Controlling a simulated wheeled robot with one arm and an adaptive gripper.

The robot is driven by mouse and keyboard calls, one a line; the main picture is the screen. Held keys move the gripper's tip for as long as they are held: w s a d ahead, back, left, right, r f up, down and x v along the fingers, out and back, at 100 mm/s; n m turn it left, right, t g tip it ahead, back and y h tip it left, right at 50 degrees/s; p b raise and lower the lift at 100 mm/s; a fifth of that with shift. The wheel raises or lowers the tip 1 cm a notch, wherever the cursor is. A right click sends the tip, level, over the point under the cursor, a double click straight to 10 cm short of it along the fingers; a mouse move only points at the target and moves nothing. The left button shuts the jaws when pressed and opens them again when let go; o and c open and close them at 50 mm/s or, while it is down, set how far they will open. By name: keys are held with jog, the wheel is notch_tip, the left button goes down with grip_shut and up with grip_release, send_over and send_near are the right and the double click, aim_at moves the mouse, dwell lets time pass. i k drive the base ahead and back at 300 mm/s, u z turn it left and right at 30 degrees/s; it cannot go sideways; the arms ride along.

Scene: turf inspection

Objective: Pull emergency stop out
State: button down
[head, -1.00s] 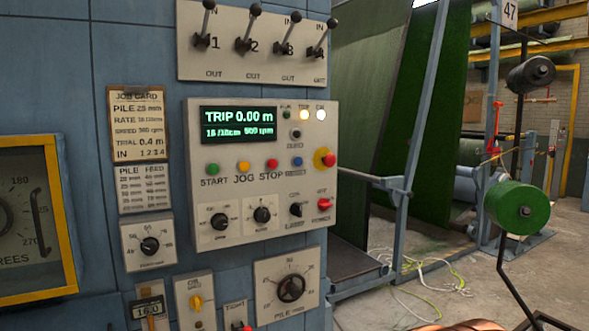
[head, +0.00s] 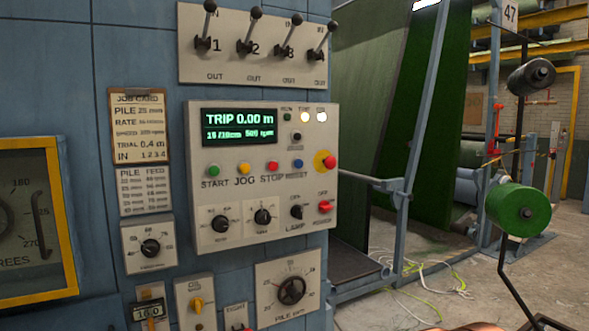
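The emergency stop is a red mushroom button (head: 330,162) on a yellow round backing (head: 319,158). It sits at the right edge of the beige control panel (head: 215,260), right of the blue RESET button (head: 298,163). I cannot tell from this angle whether it is pressed in or out. My gripper is not in view.
Levers (head: 256,12) stick out above the panel. A red power switch (head: 325,206) is below the emergency stop, and a pile dial (head: 291,290) lower down. A blue frame (head: 425,110) and a green roll (head: 518,209) stand to the right. Loose cables (head: 440,280) lie on the floor.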

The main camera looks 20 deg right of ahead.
aim_at(330, 162)
jog(key=k, duration=1.2)
jog(key=z, duration=0.7)
jog(key=i, duration=1.15)
jog(key=u, duration=0.65)
jog(key=i, duration=0.6)
jog(key=u, duration=0.6)
